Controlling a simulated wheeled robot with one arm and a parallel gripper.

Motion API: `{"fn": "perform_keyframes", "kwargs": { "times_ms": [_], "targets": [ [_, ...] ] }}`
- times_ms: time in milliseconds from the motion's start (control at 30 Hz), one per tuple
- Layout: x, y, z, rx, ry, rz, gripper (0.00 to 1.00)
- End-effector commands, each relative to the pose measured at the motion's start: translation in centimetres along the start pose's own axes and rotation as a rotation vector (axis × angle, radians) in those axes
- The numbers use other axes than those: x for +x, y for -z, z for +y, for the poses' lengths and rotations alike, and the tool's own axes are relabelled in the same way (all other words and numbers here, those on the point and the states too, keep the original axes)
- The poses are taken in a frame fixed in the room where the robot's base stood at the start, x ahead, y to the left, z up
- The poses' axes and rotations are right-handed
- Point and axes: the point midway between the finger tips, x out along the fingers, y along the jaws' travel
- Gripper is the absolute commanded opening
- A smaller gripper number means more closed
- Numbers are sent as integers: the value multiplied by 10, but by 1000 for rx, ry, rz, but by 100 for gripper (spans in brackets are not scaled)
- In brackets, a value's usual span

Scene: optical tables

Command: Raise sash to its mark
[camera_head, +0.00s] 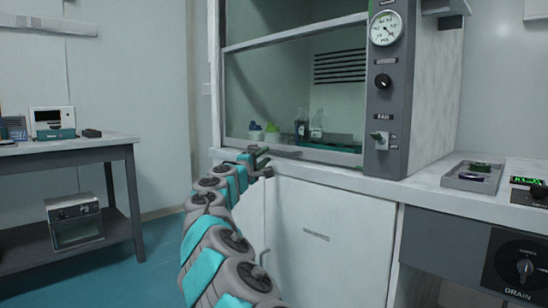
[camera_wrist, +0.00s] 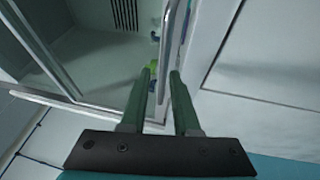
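The fume hood sash (camera_head: 300,85) is a framed clear pane across the hood front. It is low, with its bottom rail (camera_head: 310,154) close to the white worktop. My gripper (camera_head: 260,161) is at the left part of that rail. In the wrist view, the two green fingers of my gripper (camera_wrist: 160,73) stand apart and open. A pale rail of the sash (camera_wrist: 165,55) runs between them, and I cannot tell whether either finger touches it. I cannot make out a height mark in either view.
The hood's grey control column (camera_head: 385,110), with a gauge, knob and fan switch, stands right of the sash. Bottles (camera_head: 308,125) and cups stand behind the pane. A tray (camera_head: 472,177) lies on the right worktop. A side table (camera_head: 75,145) stands at left.

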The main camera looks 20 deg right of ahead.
Motion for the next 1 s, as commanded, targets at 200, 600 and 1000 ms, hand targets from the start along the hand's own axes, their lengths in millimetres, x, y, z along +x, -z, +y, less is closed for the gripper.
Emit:
{"fn": "perform_keyframes", "kwargs": {
  "times_ms": [200,600,1000],
  "targets": [
    [1,22,-11,-34,-15,43,30],
    [29,21,-9,-30,-13,39,30],
    [56,22,-9,-29,-11,40,30]
  ]
}}
